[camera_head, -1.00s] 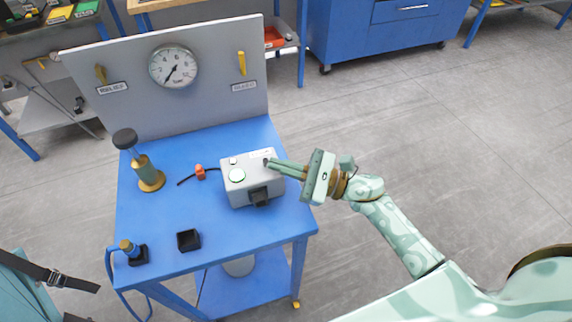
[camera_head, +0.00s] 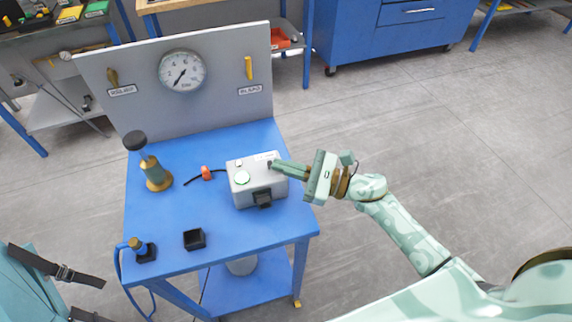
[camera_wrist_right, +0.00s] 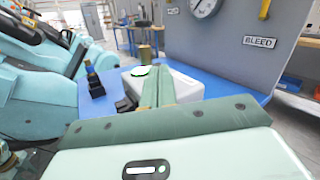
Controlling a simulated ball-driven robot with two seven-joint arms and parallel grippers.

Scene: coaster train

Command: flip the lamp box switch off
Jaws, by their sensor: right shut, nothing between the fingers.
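In the right wrist view the shut fingers (camera_wrist_right: 157,85) point over the box (camera_wrist_right: 186,88) and hide the switch. The lamp (camera_wrist_right: 140,71) shows left of them. My left gripper is out of view.
The blue bench (camera_head: 220,245) also holds a brass post with a black knob (camera_head: 158,178), a red cable piece (camera_head: 206,173), a black open cup (camera_head: 194,239) and a plug in a holder (camera_head: 145,251). A grey panel (camera_head: 215,95) with a gauge (camera_head: 182,70) stands behind.

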